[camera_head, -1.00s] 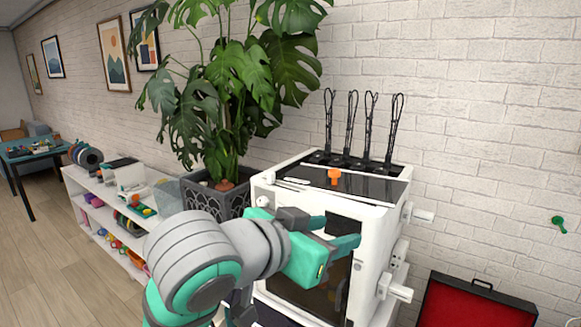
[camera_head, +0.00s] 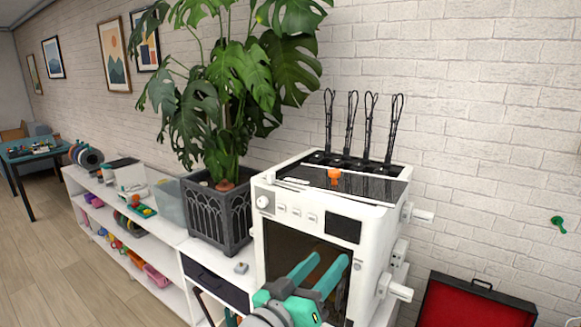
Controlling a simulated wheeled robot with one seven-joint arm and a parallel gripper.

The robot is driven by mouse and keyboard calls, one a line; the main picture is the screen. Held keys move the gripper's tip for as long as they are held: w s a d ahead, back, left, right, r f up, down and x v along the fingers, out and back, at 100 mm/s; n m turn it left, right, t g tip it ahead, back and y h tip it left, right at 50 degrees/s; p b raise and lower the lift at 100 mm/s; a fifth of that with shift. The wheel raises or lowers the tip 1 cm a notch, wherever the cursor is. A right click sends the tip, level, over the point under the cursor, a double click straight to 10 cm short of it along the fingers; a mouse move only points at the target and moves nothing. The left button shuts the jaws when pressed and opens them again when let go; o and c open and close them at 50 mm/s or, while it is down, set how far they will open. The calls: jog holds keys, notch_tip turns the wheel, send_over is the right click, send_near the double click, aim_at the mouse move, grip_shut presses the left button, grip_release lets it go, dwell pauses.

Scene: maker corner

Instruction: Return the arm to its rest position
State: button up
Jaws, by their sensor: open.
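My gripper (camera_head: 322,272) shows at the bottom middle, in front of the white 3D printer (camera_head: 370,222). Its two teal fingers are spread apart with nothing between them, and they point up and to the right. Most of my arm is below the picture's edge. The printer's dark front window is partly hidden behind the fingers. I cannot tell whether the fingers touch it.
An orange piece (camera_head: 334,177) lies on the printer's top. An open red-lined case (camera_head: 470,305) is at lower right. Wooden floor (camera_head: 50,265) is clear at left.

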jog(key=s+a+f+n+t+y, duration=0.1)
jog(key=s+f+n+y, duration=0.25)
jog(key=f, duration=0.55)
jog(key=s+a+f+n+y, duration=0.2)
jog(key=s+f, duration=0.3)
jog(key=f, duration=0.5)
jog(key=s+a+f+n+t+y, duration=0.1)
jog(key=s+f+n+y, duration=0.2)
jog(key=f, duration=0.6)
jog(key=s+a+f+m+y, duration=0.1)
jog(key=s+f+m, duration=0.1)
jog(key=s, duration=1.2)
jog(key=s+a+f+m+g+y, duration=0.1)
jog(key=s+f+m, duration=0.2)
jog(key=s, duration=1.1)
notch_tip(320, 180, down, 2)
jog(key=shift+a+f+m, duration=0.1)
jog(key=shift+a+m, duration=0.2)
jog(key=shift+m, duration=0.05)
